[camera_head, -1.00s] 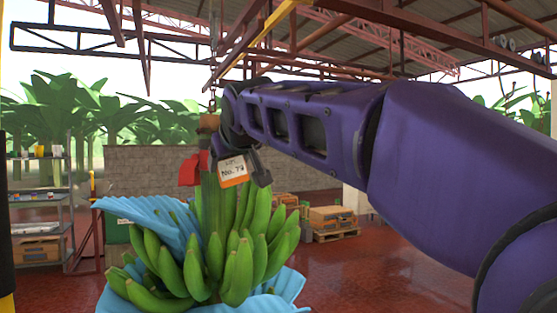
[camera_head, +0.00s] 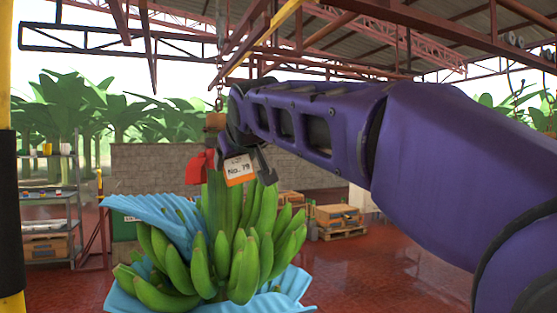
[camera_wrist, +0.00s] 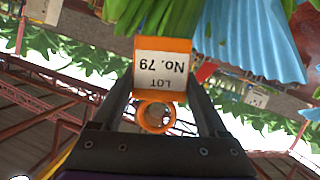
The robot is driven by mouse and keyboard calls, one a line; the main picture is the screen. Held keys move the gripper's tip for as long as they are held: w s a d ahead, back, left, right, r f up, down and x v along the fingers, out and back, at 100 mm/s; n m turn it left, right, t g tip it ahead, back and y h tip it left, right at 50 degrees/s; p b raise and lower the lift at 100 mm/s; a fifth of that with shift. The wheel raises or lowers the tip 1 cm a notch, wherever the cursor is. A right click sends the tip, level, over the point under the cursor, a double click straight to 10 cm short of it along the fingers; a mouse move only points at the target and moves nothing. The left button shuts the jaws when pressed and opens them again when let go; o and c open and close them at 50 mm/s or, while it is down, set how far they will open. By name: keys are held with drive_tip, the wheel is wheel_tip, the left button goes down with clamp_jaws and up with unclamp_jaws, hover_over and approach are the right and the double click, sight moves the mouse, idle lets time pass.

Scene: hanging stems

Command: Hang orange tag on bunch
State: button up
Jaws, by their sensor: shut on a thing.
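The orange tag (camera_head: 240,170) has a white label reading "No. 79". In the wrist view the tag (camera_wrist: 162,52) appears upside down, with an orange ring (camera_wrist: 155,117) at its lower end between the fingers. My gripper (camera_wrist: 161,82) is shut on the tag. In the head view it is at the upper part of the green banana bunch (camera_head: 228,250), in front of the stem; I cannot tell whether the tag touches it. The bunch hangs upright with its brown stem end (camera_head: 215,122) partly behind my arm. Part of my gripper's fingers is hidden.
A blue sheet (camera_head: 160,225) wraps the bunch's left side and underside. A red piece (camera_head: 202,166) hangs beside the stem, left of the tag. A shelf rack (camera_head: 48,205) stands at left; crates on a pallet (camera_head: 340,218) stand behind at right. Red floor there is open.

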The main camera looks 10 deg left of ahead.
drive_tip(key=shift+w+a, duration=0.4)
drive_tip(key=shift+w, duration=0.3)
drive_tip(key=shift+w+a, duration=0.45)
drive_tip(key=shift+w, duration=0.2)
drive_tip(key=shift+w+a, duration=0.4)
drive_tip(key=shift+w, duration=0.3)
idle(1.9)
drive_tip(key=shift+w+d+f, duration=0.1)
drive_tip(key=shift+w+f, duration=0.1)
drive_tip(key=shift+f, duration=0.1)
idle(0.3)
drive_tip(key=o, duration=1.5)
